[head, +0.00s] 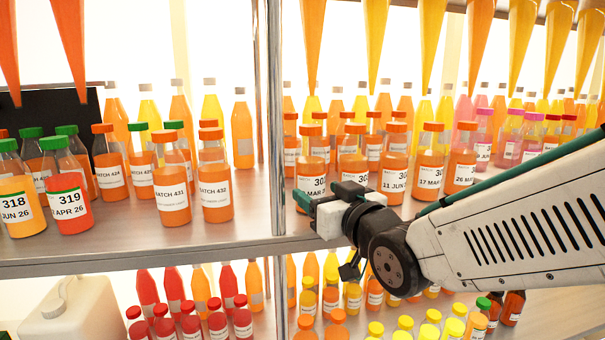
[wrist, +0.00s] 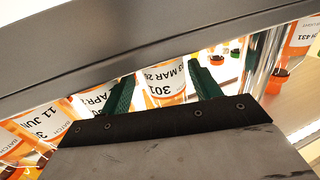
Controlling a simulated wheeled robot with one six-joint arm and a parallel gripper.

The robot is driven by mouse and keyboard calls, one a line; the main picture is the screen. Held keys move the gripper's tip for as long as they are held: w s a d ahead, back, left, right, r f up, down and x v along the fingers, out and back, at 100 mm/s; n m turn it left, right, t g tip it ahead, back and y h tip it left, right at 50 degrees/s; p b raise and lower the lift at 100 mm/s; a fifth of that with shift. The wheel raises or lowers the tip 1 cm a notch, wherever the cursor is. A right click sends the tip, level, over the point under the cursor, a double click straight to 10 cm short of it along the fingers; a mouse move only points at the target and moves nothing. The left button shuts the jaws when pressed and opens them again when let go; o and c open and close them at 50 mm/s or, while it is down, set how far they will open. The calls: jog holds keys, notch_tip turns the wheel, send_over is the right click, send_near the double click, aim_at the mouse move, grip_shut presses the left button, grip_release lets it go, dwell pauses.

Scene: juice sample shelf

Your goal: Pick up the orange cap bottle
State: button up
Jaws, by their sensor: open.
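Several orange cap bottles with orange juice stand on the upper shelf. One labelled 30-something (head: 312,168) is just behind my gripper (head: 320,193) in the head view. In the wrist view, which looks upside down, a bottle labelled 301 (wrist: 165,88) shows between the two green fingers of my gripper (wrist: 161,82). The fingers are apart and hold nothing. I cannot tell whether the fingertips reach beside the bottle or stop short of it. The bottle's lower part is partly hidden by my gripper in the head view.
More orange cap bottles (head: 396,168) stand close on the right. Green cap bottles (head: 68,200) are at the left. A metal post (head: 270,120) stands just left of my gripper. The upper shelf edge (head: 130,262) runs beneath, with a lower shelf of bottles below. Coloured cones hang above.

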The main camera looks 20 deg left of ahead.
aim_at(305, 184)
jog(key=x, duration=0.5)
jog(key=shift+w+a, duration=0.15)
jog(key=shift+a, duration=0.25)
jog(key=c, duration=0.9)
jog(key=shift+r, duration=0.1)
